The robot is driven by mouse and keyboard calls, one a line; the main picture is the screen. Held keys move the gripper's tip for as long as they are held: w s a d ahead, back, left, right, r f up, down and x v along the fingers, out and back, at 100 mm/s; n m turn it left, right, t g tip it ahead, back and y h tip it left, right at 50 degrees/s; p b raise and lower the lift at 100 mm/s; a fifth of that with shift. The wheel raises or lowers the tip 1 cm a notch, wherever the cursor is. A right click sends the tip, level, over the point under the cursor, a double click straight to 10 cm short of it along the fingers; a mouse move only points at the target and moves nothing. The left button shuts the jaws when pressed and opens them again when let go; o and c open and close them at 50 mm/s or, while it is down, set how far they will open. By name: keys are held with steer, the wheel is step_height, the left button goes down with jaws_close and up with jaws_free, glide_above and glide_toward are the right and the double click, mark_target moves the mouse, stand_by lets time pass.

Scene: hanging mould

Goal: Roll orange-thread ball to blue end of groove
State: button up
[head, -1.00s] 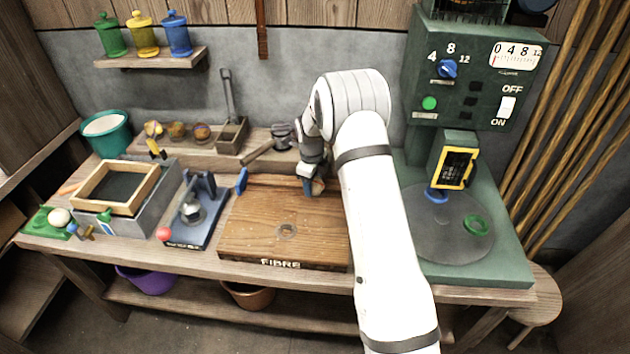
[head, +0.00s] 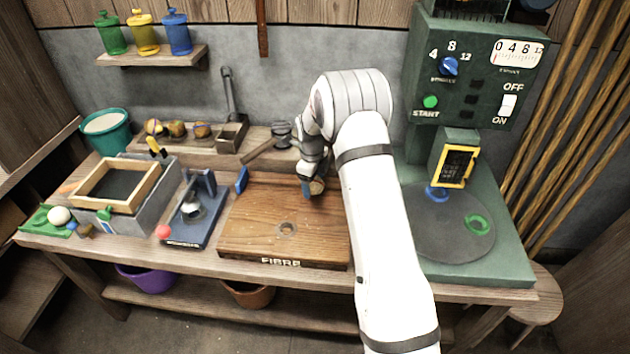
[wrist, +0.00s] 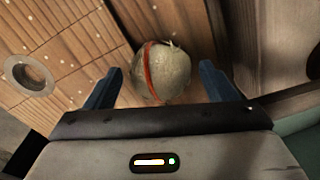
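A grey-tan ball with an orange-red thread around it (wrist: 160,70) lies between the two blue fingers of my gripper (wrist: 160,86) in the wrist view. Gaps show on both sides of it, so the fingers are open and not clamped on it. In the head view my gripper (head: 308,189) is low over the back right of the wooden board marked FIBRE (head: 255,225), with the ball (head: 317,187) partly hidden beside the fingers. A blue piece (head: 241,180) stands at the board's back left corner.
A blue stand (head: 190,225) and a grey box with a wooden frame (head: 118,190) are left of the board. Several balls (head: 177,130) rest on the back ledge. A green machine with a round plate (head: 445,235) stands right. The board's front is clear, apart from a round inset.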

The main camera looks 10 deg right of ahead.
steer(key=shift+o, duration=0.2)
steer(key=r, duration=0.7)
steer(key=shift+s+a+r+b, duration=0.2)
steer(key=shift+b, duration=0.1)
steer(key=shift+r, duration=0.15)
